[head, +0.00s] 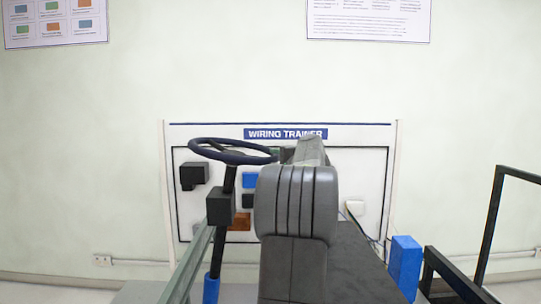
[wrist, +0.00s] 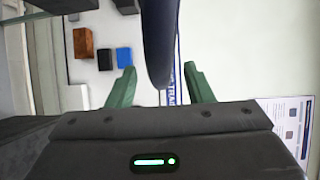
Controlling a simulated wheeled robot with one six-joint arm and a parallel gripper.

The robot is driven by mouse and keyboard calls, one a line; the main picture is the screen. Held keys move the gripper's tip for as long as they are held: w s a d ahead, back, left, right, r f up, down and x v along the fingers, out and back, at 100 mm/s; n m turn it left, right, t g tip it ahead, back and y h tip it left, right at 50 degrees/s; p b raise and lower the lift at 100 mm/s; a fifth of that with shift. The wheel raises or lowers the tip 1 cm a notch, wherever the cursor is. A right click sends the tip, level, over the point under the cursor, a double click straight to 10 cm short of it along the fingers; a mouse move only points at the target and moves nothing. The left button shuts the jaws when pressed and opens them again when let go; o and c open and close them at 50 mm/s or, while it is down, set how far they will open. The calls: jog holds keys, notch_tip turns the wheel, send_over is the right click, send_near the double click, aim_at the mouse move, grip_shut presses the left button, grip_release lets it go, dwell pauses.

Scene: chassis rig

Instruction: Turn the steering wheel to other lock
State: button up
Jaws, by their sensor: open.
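The steering wheel (head: 200,152) is a dark blue ring, tilted, on a black column (head: 217,255) left of centre in the head view. In the wrist view, a length of its rim (wrist: 158,40) comes down between the two green fingers of my gripper (wrist: 161,86). The fingers are open, with a visible gap on each side of the rim. In the head view my grey arm hides most of my gripper, which is at the right side of the wheel. The wheel's far right part is partly hidden there.
A white wiring trainer board (head: 345,133) with coloured blocks stands behind the wheel against the wall. A black box (head: 220,206) sits on the column. A blue block (head: 405,265) and a black frame (head: 490,220) are at the right.

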jog(key=shift+p+x, duration=0.5)
jog(key=shift+x, duration=1.45)
jog(key=shift+c, duration=0.5)
grip_shut()
jog(key=shift+f, duration=0.1)
